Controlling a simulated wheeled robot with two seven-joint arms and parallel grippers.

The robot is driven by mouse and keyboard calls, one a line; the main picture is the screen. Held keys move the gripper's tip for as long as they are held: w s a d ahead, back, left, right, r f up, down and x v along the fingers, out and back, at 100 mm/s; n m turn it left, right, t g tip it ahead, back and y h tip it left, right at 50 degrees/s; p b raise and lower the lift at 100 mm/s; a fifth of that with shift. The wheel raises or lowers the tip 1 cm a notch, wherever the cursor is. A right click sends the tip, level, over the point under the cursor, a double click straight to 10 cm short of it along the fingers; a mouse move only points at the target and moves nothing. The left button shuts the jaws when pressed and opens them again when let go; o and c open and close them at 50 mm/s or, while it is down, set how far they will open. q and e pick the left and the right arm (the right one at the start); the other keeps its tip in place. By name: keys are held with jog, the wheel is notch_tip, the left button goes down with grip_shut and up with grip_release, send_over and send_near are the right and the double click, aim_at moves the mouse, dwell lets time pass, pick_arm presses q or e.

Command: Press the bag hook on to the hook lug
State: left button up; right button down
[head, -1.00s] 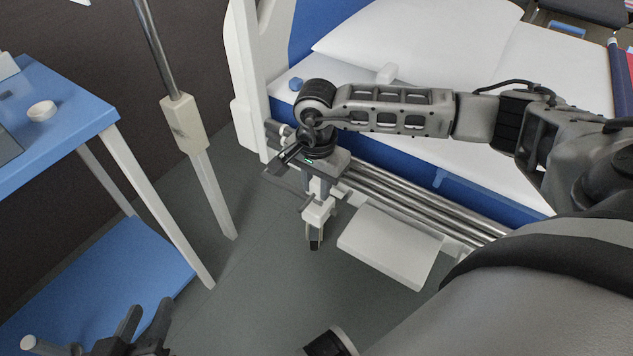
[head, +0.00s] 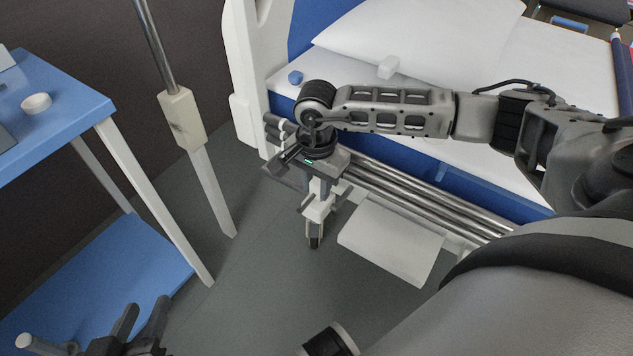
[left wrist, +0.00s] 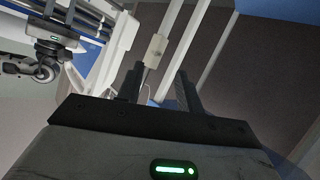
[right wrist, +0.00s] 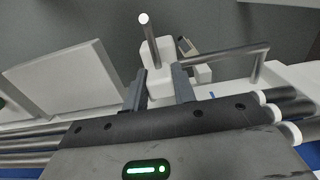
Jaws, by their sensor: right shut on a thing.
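My right gripper (head: 319,193) points down beside the bed's side rails. It is shut on a white block with a grey rod, seemingly the bag hook (head: 318,208). A pale fork-like part with a dark tip shows below the block. In the right wrist view the block (right wrist: 157,82) sits between the fingers, its rod pointing up. A bent metal bar (right wrist: 235,50) stands just right of it; I cannot tell whether they touch. The hook lug cannot be clearly picked out. My left gripper (head: 141,322) is open and empty at the lower left; it also shows open in the left wrist view (left wrist: 160,88).
A white flat panel (head: 390,242) is close right of the right gripper, beside the metal rails (head: 430,200). A pole with a beige box (head: 181,118) stands to the left. A blue table (head: 50,125) is further left. Bare floor lies between.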

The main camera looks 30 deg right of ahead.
pick_arm(q)
jog(key=shift+f, duration=0.1)
pick_arm(e)
jog(key=shift+s, duration=0.1)
jog(key=shift+f+b, duration=0.75)
jog(key=shift+f, duration=0.05)
jog(key=c, duration=1.1)
grip_release()
pick_arm(q)
notch_tip(320, 180, down, 3)
jog(key=shift+r, duration=0.15)
pick_arm(e)
jog(key=shift+o, duration=0.2)
jog(key=shift+f, duration=0.1)
pick_arm(q)
jog(key=shift+g, duration=0.5)
jog(key=shift+a+r+p, duration=0.15)
jog(key=shift+r+p, duration=1.05)
jog(key=shift+p, duration=0.6)
jog(key=shift+a+r+p, duration=0.1)
jog(key=shift+r+p, duration=1.05)
jog(key=shift+p, duration=0.65)
pick_arm(e)
notch_tip(320, 180, up, 21)
jog(key=shift+f, duration=0.15)
